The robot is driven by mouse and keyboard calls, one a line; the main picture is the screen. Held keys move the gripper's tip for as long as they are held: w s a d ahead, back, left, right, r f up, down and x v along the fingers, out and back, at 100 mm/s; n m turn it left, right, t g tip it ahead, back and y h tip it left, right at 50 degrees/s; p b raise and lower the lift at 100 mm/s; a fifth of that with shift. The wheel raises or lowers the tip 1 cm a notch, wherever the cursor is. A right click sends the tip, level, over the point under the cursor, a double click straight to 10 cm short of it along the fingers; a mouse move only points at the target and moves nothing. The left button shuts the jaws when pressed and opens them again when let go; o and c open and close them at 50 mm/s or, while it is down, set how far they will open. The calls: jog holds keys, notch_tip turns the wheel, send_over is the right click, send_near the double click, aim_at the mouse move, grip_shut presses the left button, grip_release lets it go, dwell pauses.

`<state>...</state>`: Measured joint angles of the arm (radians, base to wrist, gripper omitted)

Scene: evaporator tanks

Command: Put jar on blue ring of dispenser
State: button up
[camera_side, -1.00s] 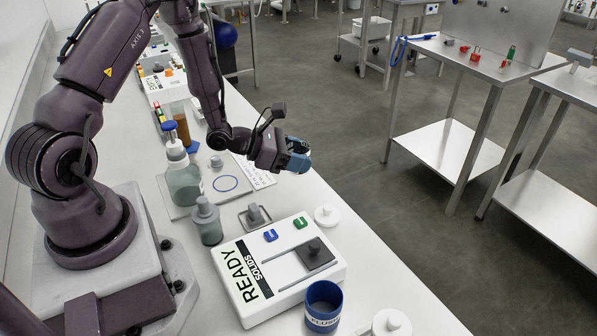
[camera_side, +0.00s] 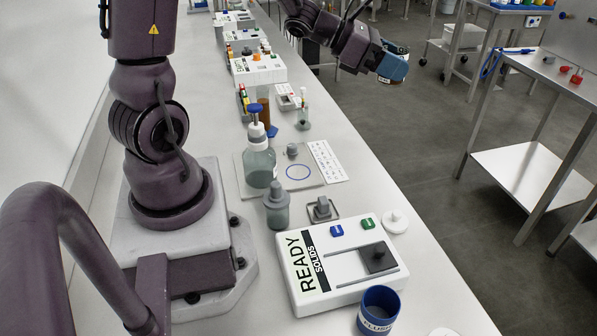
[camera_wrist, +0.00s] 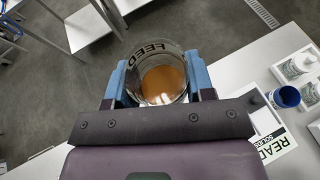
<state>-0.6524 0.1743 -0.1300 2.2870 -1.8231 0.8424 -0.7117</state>
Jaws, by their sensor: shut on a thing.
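In the wrist view a clear jar (camera_wrist: 163,82) marked FEED, with orange-brown contents at its bottom, sits between the blue fingers of my gripper (camera_wrist: 158,74). My gripper is shut on it. In the side view my gripper (camera_side: 393,66) is up high at the top right, beyond the bench edge and well apart from the dispenser; the jar is mostly hidden there. The dispenser (camera_side: 260,163) is a grey-green bottle with a blue pump top, standing on a grey plate (camera_side: 318,187). The blue ring (camera_side: 298,172) is drawn on this plate, right of the bottle, and is empty.
A small grey knob (camera_side: 292,150) stands just behind the ring. A grey-capped bottle (camera_side: 277,207) and a white READY SOLIDS box (camera_side: 305,285) stand nearer the camera, with a blue cup (camera_side: 379,308) beside the box. Other bench equipment (camera_side: 258,70) stands farther back.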

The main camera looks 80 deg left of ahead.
jog(key=s+d+f+m+g+h, duration=0.15)
jog(key=s+f+m+g, duration=0.35)
jog(key=s+m+g, duration=0.6)
jog(key=s+d+f+m+g+h, duration=0.15)
jog(key=s+f+m+g, duration=0.35)
jog(key=m+g, duration=0.85)
jog(key=s+a+r+m+y, duration=0.35)
jog(key=a+m+y, duration=0.45)
jog(key=m+y, duration=0.6)
jog(key=w+a+r+m+t+y, duration=0.6)
jog(key=a+r+m+t+y, duration=0.15)
jog(key=m+t, duration=0.4)
jog(key=shift+t, duration=0.3)
jog(key=f, duration=2.8)
jog(key=shift+s+d+f, duration=0.1)
jog(key=shift+d+f, duration=0.05)
jog(key=shift+d, duration=0.15)
jog(key=shift+f, duration=0.15)
